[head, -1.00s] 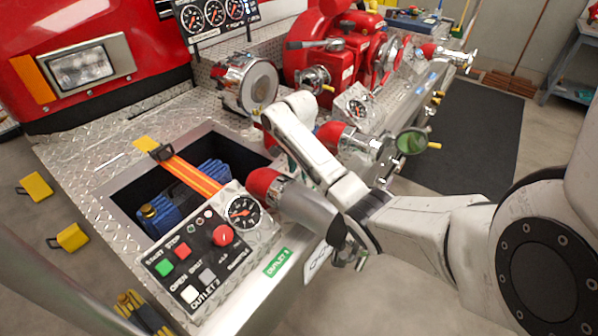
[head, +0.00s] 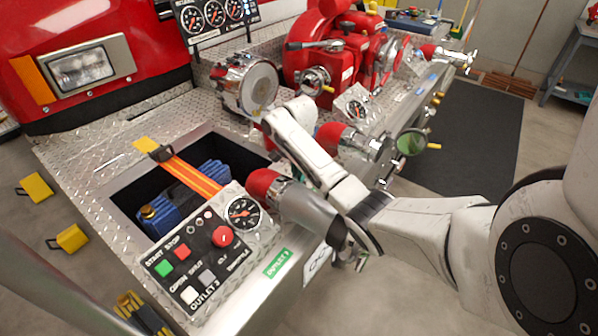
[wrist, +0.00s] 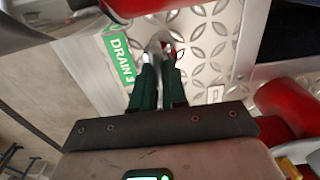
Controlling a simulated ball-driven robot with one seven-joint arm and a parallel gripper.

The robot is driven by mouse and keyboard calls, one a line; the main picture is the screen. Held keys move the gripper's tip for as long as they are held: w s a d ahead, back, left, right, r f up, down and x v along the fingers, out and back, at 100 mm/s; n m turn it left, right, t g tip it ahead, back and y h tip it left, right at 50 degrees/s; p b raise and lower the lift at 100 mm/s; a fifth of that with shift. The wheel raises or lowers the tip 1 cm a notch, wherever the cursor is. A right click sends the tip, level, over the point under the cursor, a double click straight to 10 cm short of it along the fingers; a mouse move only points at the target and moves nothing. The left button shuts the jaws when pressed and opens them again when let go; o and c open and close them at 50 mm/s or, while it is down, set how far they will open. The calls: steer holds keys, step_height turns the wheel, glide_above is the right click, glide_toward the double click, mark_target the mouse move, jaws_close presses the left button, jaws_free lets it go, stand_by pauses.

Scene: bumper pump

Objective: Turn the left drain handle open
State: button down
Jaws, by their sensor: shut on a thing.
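My gripper (wrist: 158,66) shows in the wrist view with its two dark green fingers close together. They are shut on the drain handle (wrist: 159,41), a small silver piece with a bit of red beside it, on the diamond-plate deck. In the head view my arm reaches in from the right and the handle is not clearly visible.
In the head view a red-and-silver outlet (head: 296,200) stands close to my arm, with another (head: 355,140) behind it. A control panel (head: 197,262) with a gauge is at the front. An open well (head: 185,185) holds a blue battery. Grey floor lies right.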

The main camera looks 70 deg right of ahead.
steer(key=shift+r+n+p, duration=0.15)
steer(key=shift+n+p, duration=0.15)
steer(key=shift+p, duration=0.2)
steer(key=shift+a+n+p, duration=0.1)
steer(key=shift+n+p, duration=0.85)
steer(key=shift+n, duration=0.05)
steer(key=n+p, duration=0.3)
steer(key=n, duration=0.3)
steer(key=n+p, duration=0.1)
steer(key=n, duration=0.3)
steer(key=shift+n, duration=0.4)
steer(key=shift+n+p, duration=0.55)
steer(key=shift+n, duration=1.65)
steer(key=c, duration=1.2)
jaws_free()
steer(key=shift+o, duration=0.2)
